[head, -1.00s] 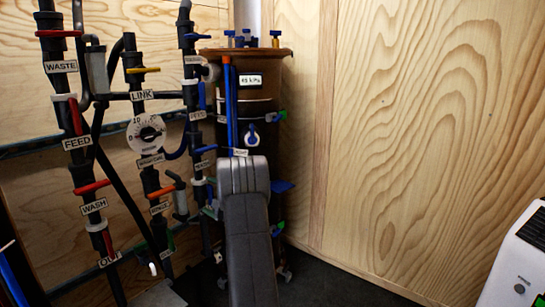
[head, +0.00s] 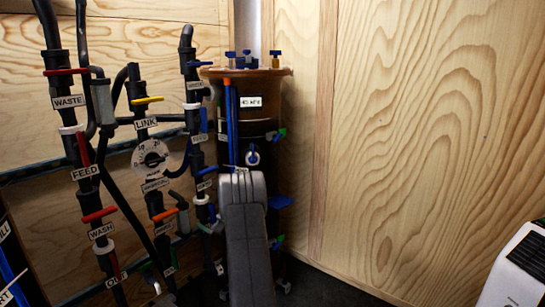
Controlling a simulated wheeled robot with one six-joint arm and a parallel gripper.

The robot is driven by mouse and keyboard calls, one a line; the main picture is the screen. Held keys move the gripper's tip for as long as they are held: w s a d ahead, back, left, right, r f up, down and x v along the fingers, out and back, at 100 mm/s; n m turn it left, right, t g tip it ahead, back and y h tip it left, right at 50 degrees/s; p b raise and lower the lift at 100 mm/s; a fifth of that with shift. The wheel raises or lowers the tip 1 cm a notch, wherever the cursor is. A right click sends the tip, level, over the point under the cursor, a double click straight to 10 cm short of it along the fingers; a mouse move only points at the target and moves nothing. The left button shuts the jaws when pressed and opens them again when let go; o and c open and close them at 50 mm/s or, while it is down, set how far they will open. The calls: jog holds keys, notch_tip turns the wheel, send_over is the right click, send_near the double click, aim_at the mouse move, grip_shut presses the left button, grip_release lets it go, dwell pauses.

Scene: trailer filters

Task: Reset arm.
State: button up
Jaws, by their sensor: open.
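My grey arm (head: 249,250) rises from the bottom middle of the head view, in front of the lower part of a brown filter tank (head: 271,190). The arm's upper end overlaps the tank in the picture; I cannot tell how far apart they are. My gripper's fingers do not show, so what they are near is hidden. The tank has a small pressure display (head: 251,101), blue and yellow knobs on its lid, and blue and green handles on its side.
Black pipes with coloured valve handles and labels stand left of the tank, among them WASTE (head: 68,101), FEED and WASH. A round dial (head: 151,157) sits between them. Plywood walls (head: 430,140) close the corner. A white box (head: 522,265) stands at lower right. Dark floor shows between.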

jog(key=m+p, duration=0.5)
jog(key=p, duration=0.2)
jog(key=shift+r+m, duration=0.2)
jog(key=shift+m, duration=0.2)
jog(key=shift+s+d+f, duration=0.1)
jog(key=shift+d+f, duration=0.05)
jog(key=shift+d, duration=0.1)
jog(key=shift+s+d, duration=0.35)
jog(key=shift+d, duration=0.05)
jog(key=shift+d, duration=0.1)
